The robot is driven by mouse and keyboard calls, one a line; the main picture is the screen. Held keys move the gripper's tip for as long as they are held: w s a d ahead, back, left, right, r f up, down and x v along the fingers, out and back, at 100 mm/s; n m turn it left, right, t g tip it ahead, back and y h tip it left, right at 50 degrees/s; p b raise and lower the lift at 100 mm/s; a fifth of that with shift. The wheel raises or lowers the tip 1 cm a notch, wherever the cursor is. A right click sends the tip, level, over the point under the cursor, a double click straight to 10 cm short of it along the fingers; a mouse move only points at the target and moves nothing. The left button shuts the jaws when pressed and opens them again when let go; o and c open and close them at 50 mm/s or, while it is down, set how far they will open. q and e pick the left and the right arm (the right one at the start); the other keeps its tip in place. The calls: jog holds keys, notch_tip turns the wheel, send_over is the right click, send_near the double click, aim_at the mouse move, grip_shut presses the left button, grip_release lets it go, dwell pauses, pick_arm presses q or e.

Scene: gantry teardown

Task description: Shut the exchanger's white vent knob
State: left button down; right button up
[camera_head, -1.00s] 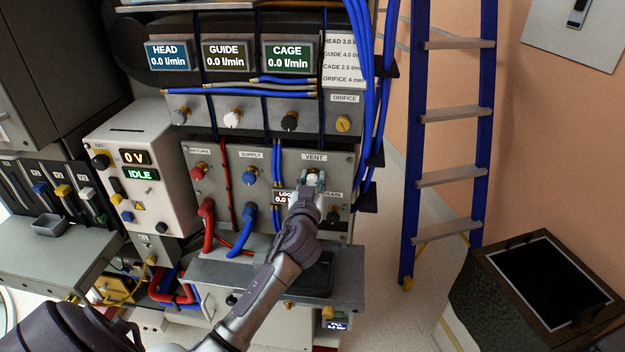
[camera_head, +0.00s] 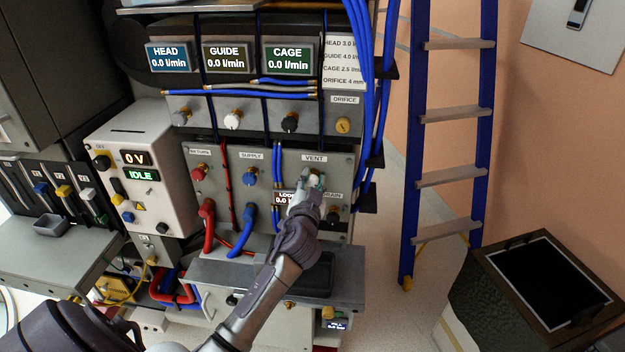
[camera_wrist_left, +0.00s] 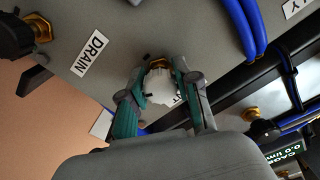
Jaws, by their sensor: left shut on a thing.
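The white vent knob (camera_head: 314,179) sits on a brass fitting under the VENT label (camera_head: 314,158) on the exchanger's grey panel (camera_head: 270,165). In the left wrist view the white knob (camera_wrist_left: 159,88) lies between my two green-padded fingers. My left gripper (camera_head: 313,184) is shut on the knob, its fingers on either side, and hides part of it. The left gripper also shows in the wrist view (camera_wrist_left: 157,92). The knob's exact turn position is hard to tell. My right gripper is not in view.
A red return knob (camera_head: 199,173) and a blue supply knob (camera_head: 250,176) sit left on the same panel. The black drain knob (camera_head: 333,214) is just below right of my gripper. Blue hoses (camera_head: 372,90) run along the right edge; a blue ladder (camera_head: 410,150) stands beyond.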

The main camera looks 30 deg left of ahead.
pick_arm(q)
jog(key=m+p, duration=0.1)
jog(key=m, duration=0.5)
jog(key=shift+r+m, duration=0.1)
jog(key=shift+m, duration=0.2)
jog(key=m+p, duration=0.2)
jog(key=m, duration=0.2)
jog(key=shift+m, duration=1)
jog(key=c, duration=0.8)
grip_release()
jog(key=v, duration=1.2)
